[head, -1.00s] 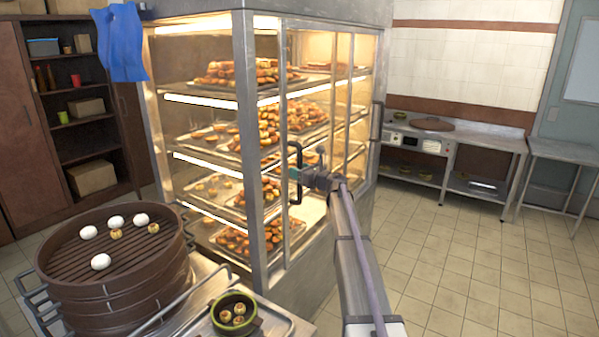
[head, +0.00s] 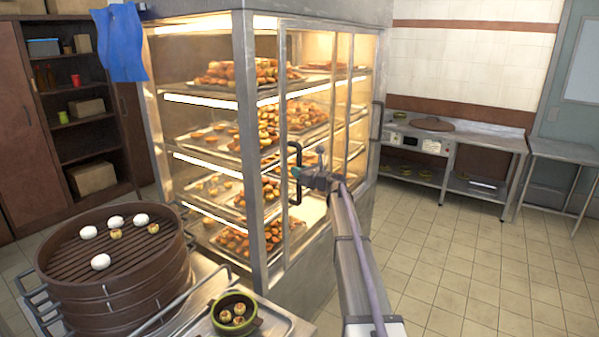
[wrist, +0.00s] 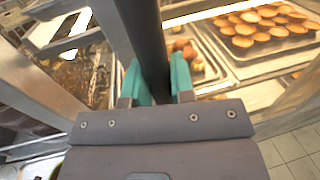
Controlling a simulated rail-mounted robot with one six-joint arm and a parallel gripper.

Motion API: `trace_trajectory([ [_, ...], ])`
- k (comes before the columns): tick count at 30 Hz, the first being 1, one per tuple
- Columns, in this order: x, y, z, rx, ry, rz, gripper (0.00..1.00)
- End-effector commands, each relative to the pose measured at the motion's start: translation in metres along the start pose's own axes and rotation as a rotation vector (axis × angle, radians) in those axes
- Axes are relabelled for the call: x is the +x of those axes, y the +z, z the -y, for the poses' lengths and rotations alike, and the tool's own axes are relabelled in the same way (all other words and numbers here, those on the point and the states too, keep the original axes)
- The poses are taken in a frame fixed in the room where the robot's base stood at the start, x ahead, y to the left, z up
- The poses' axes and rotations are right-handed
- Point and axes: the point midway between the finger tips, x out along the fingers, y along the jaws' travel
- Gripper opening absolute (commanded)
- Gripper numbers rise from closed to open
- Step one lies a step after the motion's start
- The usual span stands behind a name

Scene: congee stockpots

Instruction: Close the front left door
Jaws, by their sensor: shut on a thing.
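A lit glass display cabinet (head: 244,130) with metal framing stands in the middle of the head view. Its front left door has a narrow metal edge (head: 283,120) and a dark upright handle (head: 296,160). Whether the door stands fully against the frame is hard to tell. My gripper (head: 306,174) is at this handle. In the wrist view, the teal fingers of my gripper (wrist: 160,88) are shut on the dark handle bar (wrist: 142,35), one on each side. The lower part of the bar is hidden by the gripper body.
Trays of baked goods (head: 290,115) fill the cabinet shelves. A second dark handle (head: 377,120) is on the cabinet's far right. A steamer (head: 115,265) with buns and a green bowl (head: 234,313) stand on a front-left counter. The tiled floor (head: 450,265) to the right is clear.

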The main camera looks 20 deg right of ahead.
Motion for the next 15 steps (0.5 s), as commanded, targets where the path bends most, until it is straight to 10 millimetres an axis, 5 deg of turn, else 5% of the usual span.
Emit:
trace_trajectory([
  [15, -0.025, -0.001, -0.118, -0.001, 0.003, -0.001, 0.00],
])
